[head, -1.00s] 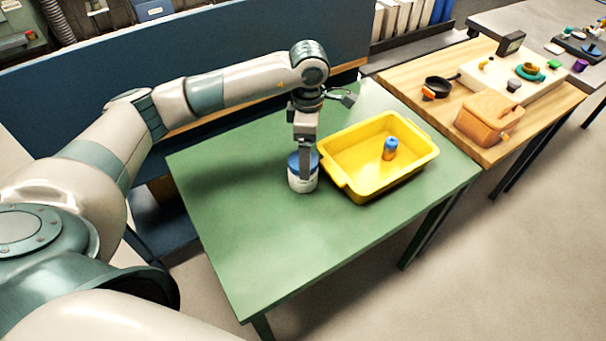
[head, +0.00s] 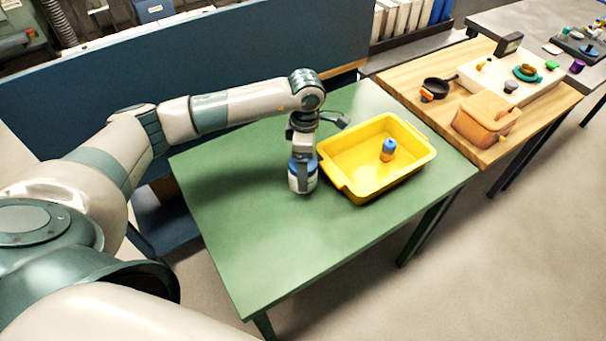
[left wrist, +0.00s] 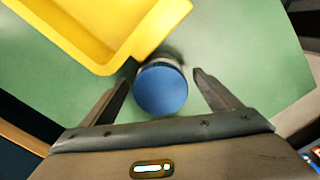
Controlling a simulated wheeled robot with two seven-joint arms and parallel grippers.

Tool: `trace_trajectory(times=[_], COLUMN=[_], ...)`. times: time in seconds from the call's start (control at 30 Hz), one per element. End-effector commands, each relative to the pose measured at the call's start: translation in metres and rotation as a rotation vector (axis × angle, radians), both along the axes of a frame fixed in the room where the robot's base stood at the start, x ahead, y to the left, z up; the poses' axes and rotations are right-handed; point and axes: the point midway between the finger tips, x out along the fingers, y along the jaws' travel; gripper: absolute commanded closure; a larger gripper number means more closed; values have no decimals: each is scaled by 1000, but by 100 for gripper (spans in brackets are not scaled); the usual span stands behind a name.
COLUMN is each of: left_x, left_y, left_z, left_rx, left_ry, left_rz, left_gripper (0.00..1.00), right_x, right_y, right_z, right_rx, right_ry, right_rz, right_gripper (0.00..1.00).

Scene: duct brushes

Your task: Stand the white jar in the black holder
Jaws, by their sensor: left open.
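The white jar with a blue lid (head: 299,184) stands upright on the green table, just left of the yellow bin. My left gripper (head: 303,178) points down over it, its fingers reaching down beside the jar. In the left wrist view the blue lid (left wrist: 161,90) lies between the two spread fingertips of my open left gripper (left wrist: 160,78), with a visible gap on the right side. My right gripper is not in view.
The yellow bin (head: 341,184) holds a small orange bottle with a blue cap (head: 388,149). The green table (head: 255,240) is clear in front and to the left.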

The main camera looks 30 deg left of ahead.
Motion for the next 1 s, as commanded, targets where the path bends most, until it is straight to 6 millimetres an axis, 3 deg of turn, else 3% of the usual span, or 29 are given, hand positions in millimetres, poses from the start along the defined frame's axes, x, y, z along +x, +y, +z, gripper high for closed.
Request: trace_trajectory(times=[0.13, 0.43, 0.7, 1.0], left_x=[0, 0, 0, 1], left_y=[0, 0, 0, 0], left_z=[-1, 0, 0, 2], left_rx=[0, 0, 0, 0], left_ry=[-1, -1, -1, -2], left_rz=[0, 0, 0, 0], left_gripper=[16, 16, 81, 83], right_x=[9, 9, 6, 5], right_y=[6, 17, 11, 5], right_z=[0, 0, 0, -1], right_rx=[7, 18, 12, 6], right_ry=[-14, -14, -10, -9], right_rz=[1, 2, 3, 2], right_gripper=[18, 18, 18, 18])
